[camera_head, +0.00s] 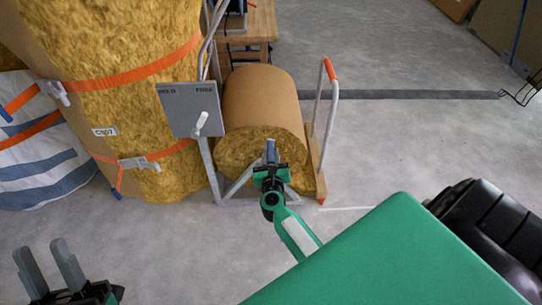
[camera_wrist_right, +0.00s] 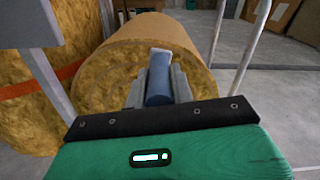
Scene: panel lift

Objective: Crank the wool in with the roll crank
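The wool roll (camera_head: 262,100), wrapped in brown paper with yellow wool at its near end, lies in a grey trolley frame (camera_head: 207,165). It also fills the middle of the right wrist view (camera_wrist_right: 105,75). A blue-grey cylindrical handle (camera_wrist_right: 158,82), seemingly the roll crank's, stands in front of the roll's near end. My right gripper (camera_head: 271,160) has a finger close against each side of this handle. The rest of the crank is hidden behind the fingers. My left gripper (camera_head: 52,268) is open and empty at the lower left, well away from the roll.
A grey panel (camera_head: 190,108) with a pale lever stands left of the roll. An orange-tipped bar (camera_head: 330,70) rises at its right. Strapped wool bales (camera_head: 130,90) and a striped bag (camera_head: 35,150) crowd the left. The floor (camera_head: 430,140) is clear at right.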

